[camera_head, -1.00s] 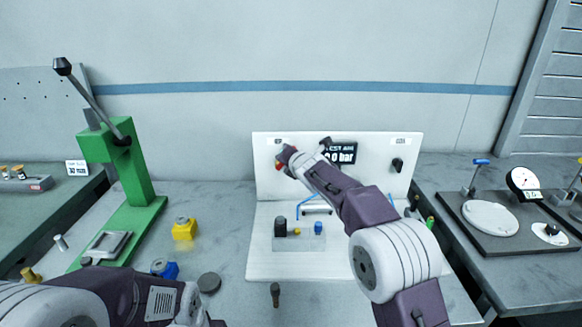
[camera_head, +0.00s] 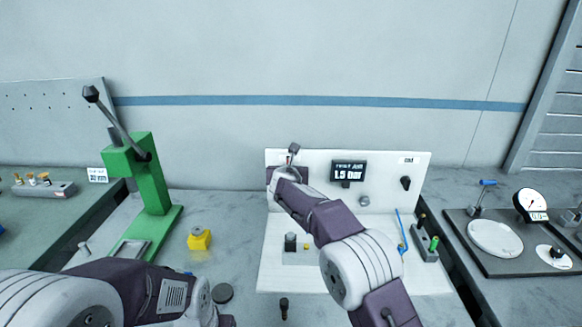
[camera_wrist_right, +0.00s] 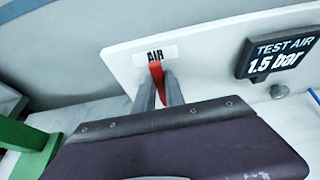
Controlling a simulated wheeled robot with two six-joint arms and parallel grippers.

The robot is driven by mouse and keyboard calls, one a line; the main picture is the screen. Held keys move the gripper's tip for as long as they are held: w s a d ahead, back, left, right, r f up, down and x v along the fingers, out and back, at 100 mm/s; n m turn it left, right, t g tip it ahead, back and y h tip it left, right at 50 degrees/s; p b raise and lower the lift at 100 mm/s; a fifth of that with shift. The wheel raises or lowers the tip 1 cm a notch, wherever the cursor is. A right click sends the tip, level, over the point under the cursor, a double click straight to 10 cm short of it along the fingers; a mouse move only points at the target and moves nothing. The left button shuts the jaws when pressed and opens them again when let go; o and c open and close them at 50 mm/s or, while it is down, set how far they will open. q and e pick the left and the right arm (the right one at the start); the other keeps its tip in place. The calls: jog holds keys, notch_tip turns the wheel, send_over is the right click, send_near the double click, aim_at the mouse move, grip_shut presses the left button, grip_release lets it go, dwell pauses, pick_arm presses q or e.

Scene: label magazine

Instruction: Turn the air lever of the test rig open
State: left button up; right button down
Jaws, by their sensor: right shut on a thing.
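The test rig's white panel (camera_head: 390,168) stands at the back of the bench. Its display (camera_head: 348,171) reads 1.5 bar, as it does in the wrist view (camera_wrist_right: 277,55). The red air lever (camera_wrist_right: 156,76) sits just under the AIR label (camera_wrist_right: 155,54) and looks roughly upright in the wrist view. My right gripper (camera_wrist_right: 159,92) is shut on the lever, one finger on each side. In the head view my right gripper (camera_head: 290,160) is at the panel's upper left and mostly hides the lever. My left arm crosses the lower left; its fingers are out of view.
A green press (camera_head: 148,185) stands left of the rig, with a yellow block (camera_head: 199,238) between them. A black knob (camera_head: 405,183) is on the panel's right. Small parts stand on the rig's base. A dial gauge (camera_head: 530,204) is on the right bench.

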jog(key=shift+f, duration=0.15)
jog(key=c, duration=1.4)
grip_release()
jog(key=shift+a, duration=0.1)
jog(key=shift+s, duration=0.1)
jog(key=b+v, duration=0.2)
jog(key=v, duration=0.7)
